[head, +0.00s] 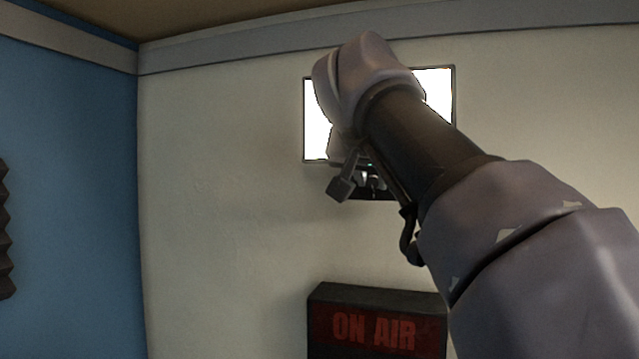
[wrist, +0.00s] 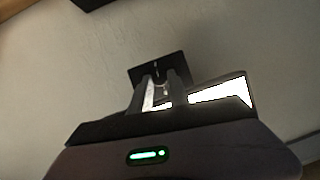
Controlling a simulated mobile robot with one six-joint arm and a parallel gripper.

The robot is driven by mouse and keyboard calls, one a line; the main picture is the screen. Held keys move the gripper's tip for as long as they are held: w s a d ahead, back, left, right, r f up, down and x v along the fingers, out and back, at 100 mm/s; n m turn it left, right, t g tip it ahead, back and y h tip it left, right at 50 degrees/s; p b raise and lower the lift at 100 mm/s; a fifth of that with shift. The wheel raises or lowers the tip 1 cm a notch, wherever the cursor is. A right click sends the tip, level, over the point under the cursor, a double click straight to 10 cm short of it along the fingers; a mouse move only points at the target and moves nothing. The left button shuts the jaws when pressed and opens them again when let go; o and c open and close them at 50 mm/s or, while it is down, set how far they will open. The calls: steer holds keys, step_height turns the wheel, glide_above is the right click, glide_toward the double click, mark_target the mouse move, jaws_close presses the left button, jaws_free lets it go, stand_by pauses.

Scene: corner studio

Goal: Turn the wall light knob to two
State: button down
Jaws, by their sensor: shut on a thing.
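The wall light is a bright white panel (head: 439,92) in a thin dark frame, partly hidden by my arm in the head view. It also shows in the wrist view (wrist: 222,94). A dark control plate (wrist: 152,71) is on the wall beside it, and its lower edge shows in the head view (head: 372,196). My gripper (wrist: 163,85) is at this plate, shut on the knob, which is mostly hidden between the fingers. The knob's pointer and the setting marks are too small to read. In the head view my gripper (head: 370,181) is mostly behind my wrist.
A dark box sign reading ON AIR (head: 375,328) is below the light. A blue wall (head: 70,170) with dark foam (head: 5,230) is at the left. The cream wall (head: 220,210) left of my arm is clear.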

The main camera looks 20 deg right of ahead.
steer(key=shift+f, duration=0.1)
stand_by(0.4)
steer(key=c, duration=1.3)
jaws_free()
steer(key=shift+o, duration=0.2)
